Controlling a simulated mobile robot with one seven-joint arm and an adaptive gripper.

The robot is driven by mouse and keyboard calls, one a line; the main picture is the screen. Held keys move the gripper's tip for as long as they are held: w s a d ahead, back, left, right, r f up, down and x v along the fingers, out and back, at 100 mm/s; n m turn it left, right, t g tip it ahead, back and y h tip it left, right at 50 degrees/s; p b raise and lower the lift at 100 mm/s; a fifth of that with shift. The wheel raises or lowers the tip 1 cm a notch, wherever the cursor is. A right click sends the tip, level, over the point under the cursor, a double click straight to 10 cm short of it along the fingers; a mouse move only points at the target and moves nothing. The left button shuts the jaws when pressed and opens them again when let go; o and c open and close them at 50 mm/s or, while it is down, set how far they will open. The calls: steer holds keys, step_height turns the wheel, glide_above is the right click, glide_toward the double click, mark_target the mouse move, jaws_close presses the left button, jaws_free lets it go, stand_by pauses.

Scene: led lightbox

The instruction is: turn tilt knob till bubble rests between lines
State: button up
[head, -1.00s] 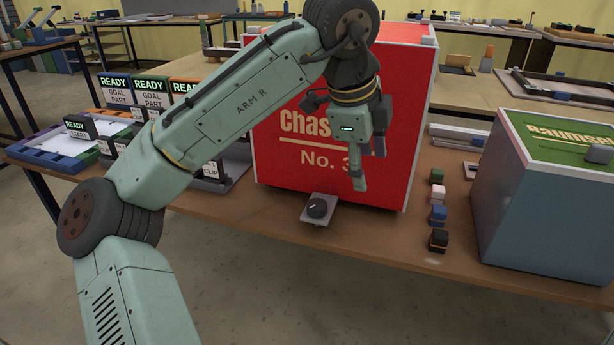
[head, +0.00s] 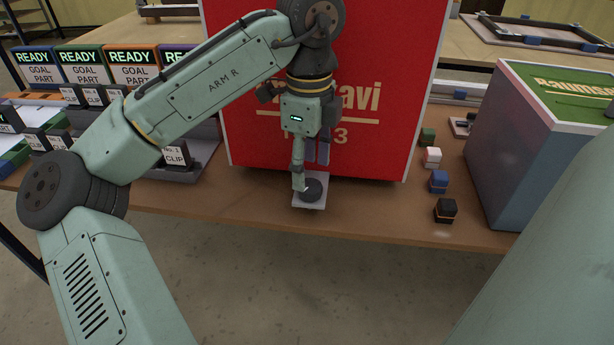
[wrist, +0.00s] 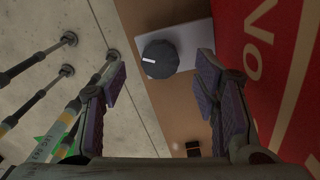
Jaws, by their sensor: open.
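The tilt knob (head: 311,189) is a dark round dial with a white pointer mark, on a light grey plate (head: 316,206) at the table's front edge, before the red box. My gripper (head: 308,178) is just above and behind the knob, pointing down. In the wrist view the knob (wrist: 160,59) lies ahead of my two open fingers (wrist: 162,85), roughly between their lines, with nothing held. Its white mark points left there. No bubble or level lines can be made out in either view.
The red box (head: 370,110) stands right behind the knob. Several small blocks, among them a blue one (head: 438,181), lie to the right, beside a grey box with a green top (head: 535,150). Signs and clip holders (head: 175,155) stand left. The table edge is close.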

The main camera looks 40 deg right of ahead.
mark_target(308, 185)
steer(key=shift+f, duration=1.9)
steer(key=shift+c, duration=0.4)
steer(key=c, duration=1.1)
